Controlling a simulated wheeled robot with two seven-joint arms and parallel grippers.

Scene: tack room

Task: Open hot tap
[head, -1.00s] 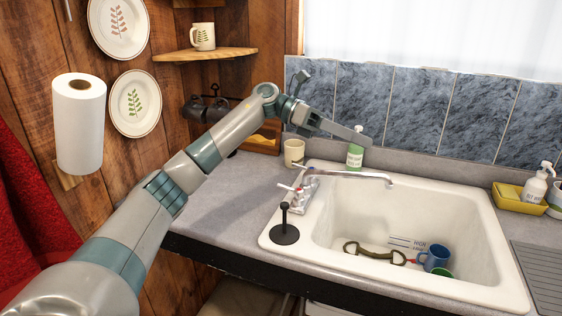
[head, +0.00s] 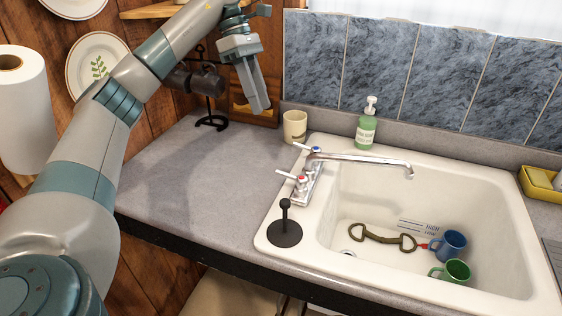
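The chrome mixer tap (head: 360,160) stands on the left rim of the white sink, with its spout reaching right over the basin. Its near handle, the hot tap (head: 301,182), has a red mark. Its far handle, the cold tap (head: 316,152), has a blue mark. My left gripper (head: 262,108) hangs above the counter, up and left of both handles, with its fingers pointing down. It touches neither handle and holds nothing visible. The fingers overlap in this view, so their gap is unclear. My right gripper is not in view.
A beige cup (head: 295,127) and a green soap bottle (head: 366,125) stand behind the tap. A black plunger-like stopper (head: 285,230) stands on the near rim. The basin (head: 480,200) holds a blue mug (head: 449,245), a green mug (head: 456,271) and a bit.

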